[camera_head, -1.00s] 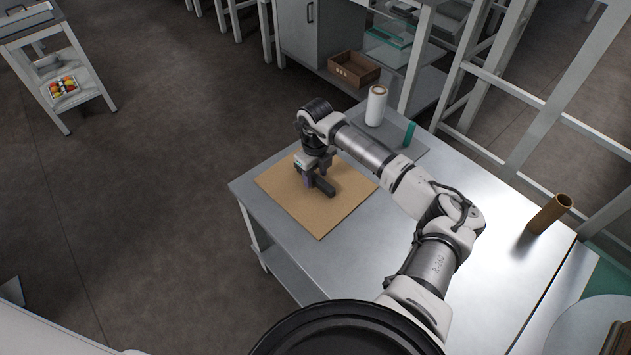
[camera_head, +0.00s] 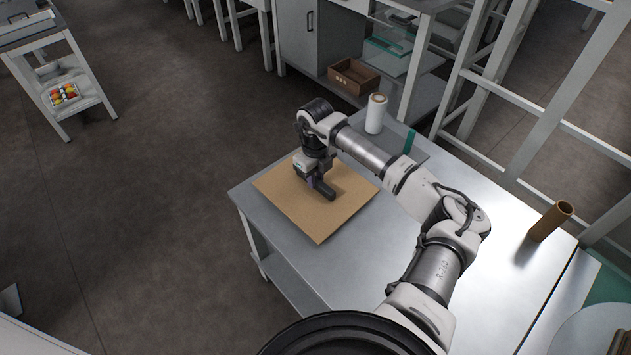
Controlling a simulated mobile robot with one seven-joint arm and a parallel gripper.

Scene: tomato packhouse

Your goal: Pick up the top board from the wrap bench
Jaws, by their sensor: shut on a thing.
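The board (camera_head: 318,222) is a flat brown square sheet at the left end of the metal wrap bench (camera_head: 400,255). My gripper (camera_head: 322,192) is over the middle of the board, pointing down, and is shut on it. The fingertips are mostly hidden by the gripper's own body, so the exact grip is not visible. The board looks level and at or very close to the bench top. I cannot tell whether another board lies under it.
A white roll (camera_head: 376,114) stands on the bench behind my arm, near a green strip (camera_head: 409,141). A brown tube (camera_head: 550,221) stands at the right. A metal frame (camera_head: 530,110) rises behind the bench. A trolley (camera_head: 62,85) stands at the far left; open floor lies between.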

